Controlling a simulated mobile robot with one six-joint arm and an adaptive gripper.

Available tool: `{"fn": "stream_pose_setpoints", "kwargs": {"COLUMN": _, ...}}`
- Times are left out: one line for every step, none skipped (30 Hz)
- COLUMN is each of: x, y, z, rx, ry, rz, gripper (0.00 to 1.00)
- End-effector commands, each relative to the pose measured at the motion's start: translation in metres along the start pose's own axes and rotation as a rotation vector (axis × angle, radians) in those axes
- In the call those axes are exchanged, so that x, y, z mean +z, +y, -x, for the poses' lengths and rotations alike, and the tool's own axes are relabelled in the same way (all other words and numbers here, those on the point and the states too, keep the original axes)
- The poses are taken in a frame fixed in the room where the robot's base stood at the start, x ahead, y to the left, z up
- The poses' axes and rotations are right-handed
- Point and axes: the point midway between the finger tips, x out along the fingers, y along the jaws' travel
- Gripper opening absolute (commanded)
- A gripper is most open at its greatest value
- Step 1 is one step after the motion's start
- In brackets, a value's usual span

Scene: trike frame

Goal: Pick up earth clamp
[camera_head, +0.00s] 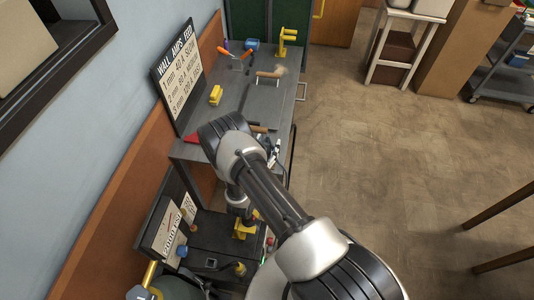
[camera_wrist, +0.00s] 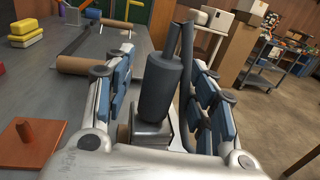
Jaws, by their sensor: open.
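In the wrist view, a dark grey cylindrical piece (camera_wrist: 160,84) stands between my gripper's two fingers, with a bright metal part (camera_wrist: 150,132) below it and dark cable-like lengths (camera_wrist: 186,75) beside it. It looks like the earth clamp, but I cannot be sure. My gripper (camera_wrist: 165,92) is open, with blue-padded fingers on both sides of this piece. A gap shows on the left; on the right the cables run close to the finger, and contact cannot be told. In the head view my gripper (camera_head: 272,152) is at the bench's near right edge, and my arm hides part of it.
The grey bench (camera_head: 258,98) carries a yellow block (camera_head: 215,95), orange-handled pliers (camera_head: 231,53), a wooden-handled tool (camera_head: 270,74) and a yellow stand (camera_head: 288,42). A brown cylindrical handle (camera_wrist: 82,65) lies left of my gripper, near a red-brown plate (camera_wrist: 35,145). Open floor (camera_head: 390,150) lies right.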

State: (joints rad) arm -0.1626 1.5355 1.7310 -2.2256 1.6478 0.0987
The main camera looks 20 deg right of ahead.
Motion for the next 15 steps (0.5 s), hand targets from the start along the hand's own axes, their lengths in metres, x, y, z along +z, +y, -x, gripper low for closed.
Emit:
{"fn": "stream_pose_setpoints", "kwargs": {"x": 0.0001, "y": 0.0000, "z": -0.0009, "rx": 0.000, "ry": 0.000, "rz": 0.000, "gripper": 0.51}}
{"fn": "stream_pose_setpoints", "kwargs": {"x": 0.0001, "y": 0.0001, "z": -0.0010, "rx": 0.000, "ry": 0.000, "rz": 0.000, "gripper": 0.51}}
{"fn": "stream_pose_setpoints", "kwargs": {"x": 0.0002, "y": 0.0001, "z": -0.0008, "rx": 0.001, "ry": 0.000, "rz": 0.000, "gripper": 0.51}}
{"fn": "stream_pose_setpoints", "kwargs": {"x": 0.0002, "y": 0.0001, "z": -0.0007, "rx": 0.000, "ry": 0.000, "rz": 0.001, "gripper": 0.51}}
{"fn": "stream_pose_setpoints", "kwargs": {"x": 0.0003, "y": 0.0001, "z": -0.0007, "rx": 0.000, "ry": 0.000, "rz": 0.000, "gripper": 0.51}}
{"fn": "stream_pose_setpoints", "kwargs": {"x": 0.0003, "y": 0.0001, "z": -0.0006, "rx": 0.000, "ry": 0.000, "rz": 0.000, "gripper": 0.51}}
{"fn": "stream_pose_setpoints", "kwargs": {"x": 0.0003, "y": 0.0001, "z": -0.0006, "rx": 0.000, "ry": 0.000, "rz": 0.000, "gripper": 0.49}}
{"fn": "stream_pose_setpoints", "kwargs": {"x": 0.0002, "y": 0.0001, "z": -0.0005, "rx": 0.000, "ry": 0.000, "rz": 0.000, "gripper": 0.47}}
{"fn": "stream_pose_setpoints", "kwargs": {"x": 0.0002, "y": 0.0001, "z": -0.0005, "rx": 0.000, "ry": 0.000, "rz": 0.000, "gripper": 0.44}}
{"fn": "stream_pose_setpoints", "kwargs": {"x": 0.0002, "y": 0.0000, "z": -0.0004, "rx": 0.000, "ry": 0.001, "rz": 0.001, "gripper": 0.42}}
{"fn": "stream_pose_setpoints", "kwargs": {"x": 0.0002, "y": 0.0000, "z": -0.0004, "rx": 0.000, "ry": 0.001, "rz": 0.001, "gripper": 0.40}}
{"fn": "stream_pose_setpoints", "kwargs": {"x": 0.0002, "y": 0.0000, "z": -0.0004, "rx": 0.000, "ry": 0.001, "rz": 0.001, "gripper": 0.37}}
{"fn": "stream_pose_setpoints", "kwargs": {"x": 0.0002, "y": 0.0000, "z": -0.0003, "rx": 0.000, "ry": 0.001, "rz": 0.001, "gripper": 0.35}}
{"fn": "stream_pose_setpoints", "kwargs": {"x": 0.0002, "y": 0.0000, "z": -0.0003, "rx": 0.000, "ry": 0.001, "rz": 0.001, "gripper": 0.33}}
{"fn": "stream_pose_setpoints", "kwargs": {"x": 0.0001, "y": 0.0000, "z": -0.0003, "rx": 0.000, "ry": 0.001, "rz": 0.001, "gripper": 0.31}}
